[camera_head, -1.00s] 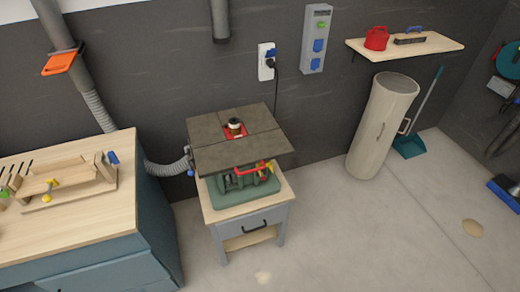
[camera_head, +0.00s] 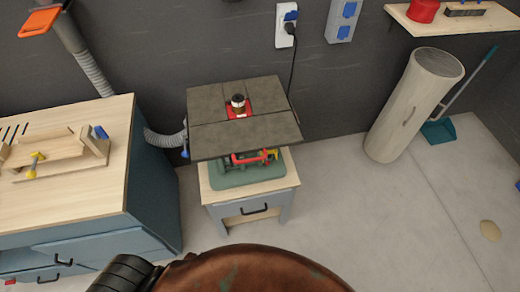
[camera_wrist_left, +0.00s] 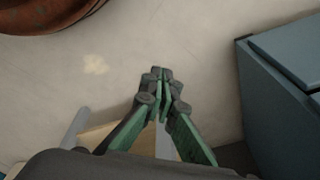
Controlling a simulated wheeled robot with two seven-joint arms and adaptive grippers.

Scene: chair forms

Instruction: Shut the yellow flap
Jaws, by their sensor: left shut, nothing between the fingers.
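I cannot pick out a yellow flap for certain. A small yellow part (camera_head: 273,154) shows beside a red bar, under the dark tabletop of the machine (camera_head: 215,110), in the head view. Its shape is too small to tell. The machine has a green base (camera_head: 238,175) and sits on a small grey stand (camera_head: 249,208). My left gripper (camera_wrist_left: 160,74), green and black, is shut and empty in the left wrist view, above the pale floor and apart from other things. Part of a pale wooden top (camera_wrist_left: 92,140) shows behind its fingers. My right gripper is not in view.
A blue-grey workbench (camera_head: 105,160) stands left, with wooden jigs on top. A grey hose (camera_head: 164,139) runs to the machine. An orange gate (camera_head: 40,22) is on the wall pipe. A pale cylinder (camera_head: 413,105) stands right. The floor between is clear.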

